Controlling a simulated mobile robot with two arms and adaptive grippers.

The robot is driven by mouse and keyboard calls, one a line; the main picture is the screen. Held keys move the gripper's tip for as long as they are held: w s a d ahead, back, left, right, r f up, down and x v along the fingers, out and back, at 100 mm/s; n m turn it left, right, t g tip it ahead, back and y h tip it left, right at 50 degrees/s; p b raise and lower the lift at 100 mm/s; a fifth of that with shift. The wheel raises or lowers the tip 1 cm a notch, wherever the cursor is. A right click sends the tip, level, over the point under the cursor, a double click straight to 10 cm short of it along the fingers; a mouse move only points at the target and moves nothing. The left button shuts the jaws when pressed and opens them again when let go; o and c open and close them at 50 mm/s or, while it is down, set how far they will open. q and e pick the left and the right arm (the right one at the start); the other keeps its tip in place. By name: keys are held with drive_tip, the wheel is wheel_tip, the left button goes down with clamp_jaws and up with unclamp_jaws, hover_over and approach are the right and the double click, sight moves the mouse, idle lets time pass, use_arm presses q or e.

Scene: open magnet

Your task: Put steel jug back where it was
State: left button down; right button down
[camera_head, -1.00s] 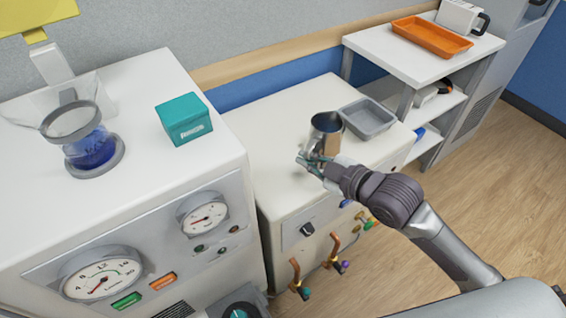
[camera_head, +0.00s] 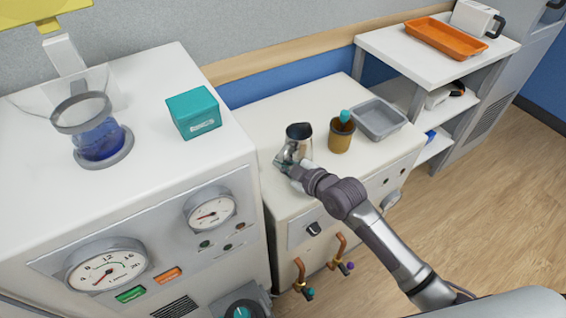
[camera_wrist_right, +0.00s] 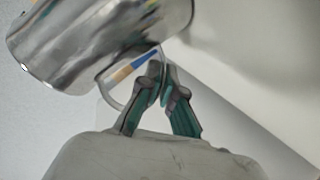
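The steel jug (camera_head: 298,141) is over the left part of the low white counter (camera_head: 262,118), roughly upright in the head view. I cannot tell whether its base touches the counter. My right gripper (camera_head: 287,162) is at the jug's near-left side. In the right wrist view the jug (camera_wrist_right: 105,38) fills the upper left, and my right gripper's fingertips (camera_wrist_right: 158,82) are closed together on its thin handle. My left gripper is not in view.
A brown cup (camera_head: 340,139) with a teal-topped item stands just right of the jug. A grey tray (camera_head: 378,119) lies beyond it. A taller white cabinet with a teal box (camera_head: 194,113) rises on the left. The counter's front edge has knobs and taps.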

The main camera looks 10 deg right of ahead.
drive_tip(key=c, duration=1.8)
unclamp_jaws()
drive_tip(key=shift+f, duration=0.1)
drive_tip(key=o, duration=0.5)
drive_tip(key=v, duration=1.2)
drive_tip(key=shift+r, duration=0.25)
drive_tip(key=shift+f, duration=0.1)
